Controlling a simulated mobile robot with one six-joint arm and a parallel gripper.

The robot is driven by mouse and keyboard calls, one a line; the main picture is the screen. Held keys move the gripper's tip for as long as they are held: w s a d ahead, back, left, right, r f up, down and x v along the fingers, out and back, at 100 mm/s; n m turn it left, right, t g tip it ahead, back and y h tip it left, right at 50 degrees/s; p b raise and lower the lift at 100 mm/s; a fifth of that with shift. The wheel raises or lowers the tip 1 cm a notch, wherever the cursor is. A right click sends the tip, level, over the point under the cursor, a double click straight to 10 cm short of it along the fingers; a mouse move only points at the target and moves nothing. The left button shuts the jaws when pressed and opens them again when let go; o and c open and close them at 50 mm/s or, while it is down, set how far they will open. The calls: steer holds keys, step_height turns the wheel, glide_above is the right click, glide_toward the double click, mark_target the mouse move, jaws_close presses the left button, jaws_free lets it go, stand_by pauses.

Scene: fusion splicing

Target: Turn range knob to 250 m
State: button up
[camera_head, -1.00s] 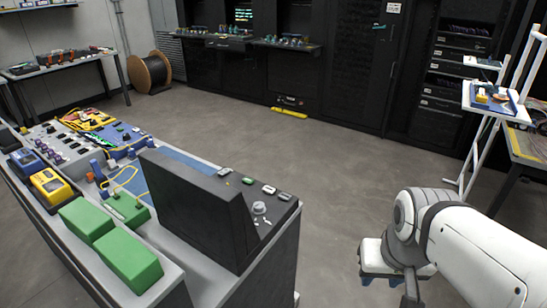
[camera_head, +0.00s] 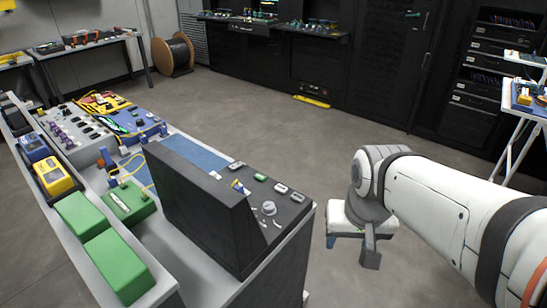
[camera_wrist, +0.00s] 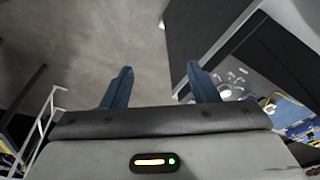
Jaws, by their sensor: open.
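The range knob (camera_head: 269,208) is a round grey knob on the sloped dark panel of a black instrument (camera_head: 215,215) at the right end of the bench. Its pointer and scale are too small to read. My gripper (camera_head: 332,242) hangs beyond the bench's right edge, right of the knob and apart from it. In the wrist view, the two blue fingers of my gripper (camera_wrist: 159,68) are spread with nothing between them. The instrument panel (camera_wrist: 242,72) shows behind and right of the right finger. I cannot make out the knob clearly there.
Small buttons or switches (camera_head: 260,178) sit on the panel near the knob. Green boxes (camera_head: 116,268) and a yellow device (camera_head: 55,176) lie left of the instrument. Open floor (camera_head: 260,105) lies behind the bench. A white stand (camera_head: 518,140) is at the far right.

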steer(key=w+a+f+m+g+b, duration=0.15)
steer(key=w+a+m+b, duration=0.45)
steer(key=w, duration=0.8)
steer(key=m, duration=0.3)
glide_above(269, 205)
steer(key=shift+g, duration=0.45)
steer(key=f, duration=0.5)
steer(key=shift+s+d+f, duration=0.15)
steer(key=shift+s+d, duration=0.05)
steer(key=shift+s, duration=0.05)
steer(key=shift+w+a+f, duration=0.2)
steer(key=shift+a, duration=0.05)
steer(key=shift+f, duration=0.35)
step_height(269, 205, down, 7)
steer(key=shift+r+b, duration=0.1)
steer(key=shift+b, duration=0.5)
steer(key=shift+c, duration=0.2)
